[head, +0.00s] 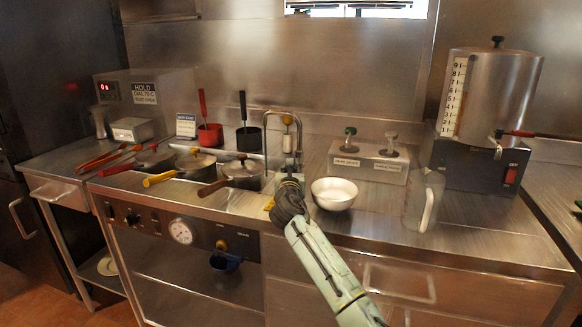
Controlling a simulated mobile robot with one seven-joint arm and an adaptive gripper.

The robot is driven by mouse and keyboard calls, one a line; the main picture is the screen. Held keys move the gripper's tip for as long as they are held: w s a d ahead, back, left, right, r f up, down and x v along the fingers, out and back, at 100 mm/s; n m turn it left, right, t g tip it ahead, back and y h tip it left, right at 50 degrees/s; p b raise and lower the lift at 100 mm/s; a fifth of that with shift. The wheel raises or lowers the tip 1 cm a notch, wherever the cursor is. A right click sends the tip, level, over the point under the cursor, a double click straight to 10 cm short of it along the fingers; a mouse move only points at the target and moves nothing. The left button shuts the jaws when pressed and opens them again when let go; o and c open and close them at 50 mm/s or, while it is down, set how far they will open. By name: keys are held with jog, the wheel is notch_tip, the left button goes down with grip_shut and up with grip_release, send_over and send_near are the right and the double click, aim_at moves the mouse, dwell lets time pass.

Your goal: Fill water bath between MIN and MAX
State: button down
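The water bath (215,207) is a steel counter unit with lidded pots set in its top, their handles red, yellow and brown. Its front has a knob (132,218) and a round dial gauge (181,231). No MIN or MAX marks can be read and the water level is hidden. A tall bent steel tap (266,135) stands at the bath's right rear, with a small upright fitting (287,138) beside it. My gripper (290,182) is at the counter just in front of the tap. Its fingers are too small and dark to tell open from shut, or whether they touch anything.
A white bowl (334,193) stands close to the right of my gripper. A clear jug (424,201), a box with two knobs (368,164) and a steel urn (497,95) are further right. Red-handled and black ladles (248,137) stand behind the pots.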

jog(key=c, duration=1.5)
grip_release()
jog(key=s, duration=1.2)
jog(key=shift+a, duration=0.25)
jog(key=shift+c, duration=0.2)
